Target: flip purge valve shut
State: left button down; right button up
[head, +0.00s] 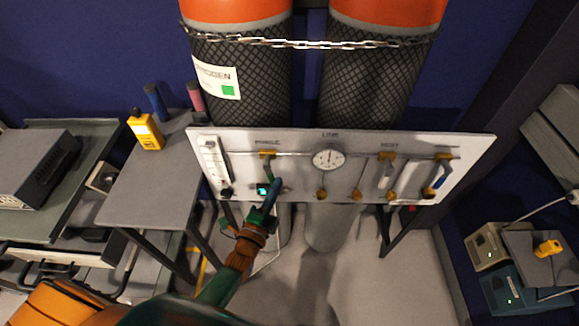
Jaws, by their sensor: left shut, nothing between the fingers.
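The white valve panel (345,190) stands upright in front of two gas cylinders. Below its left label, which appears to read PURGE, is a brass valve body (267,155). My left gripper (263,211) comes up from below, shut and empty, at the panel's lower edge beside the lever. I cannot tell whether they touch. My right gripper is out of view.
A round gauge (328,159) sits mid-panel, with more brass valves and another blue lever (441,181) to the right. A flowmeter (212,160) is at the panel's left. A chain (310,43) crosses the cylinders.

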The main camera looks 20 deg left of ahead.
pick_arm(q)
jog(key=shift+s+a+f+m+g+p, duration=0.1)
jog(key=shift+a+m+g+p, duration=0.25)
jog(key=shift+m, duration=0.35)
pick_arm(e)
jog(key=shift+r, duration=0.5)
pick_arm(q)
jog(key=shift+a, duration=0.1)
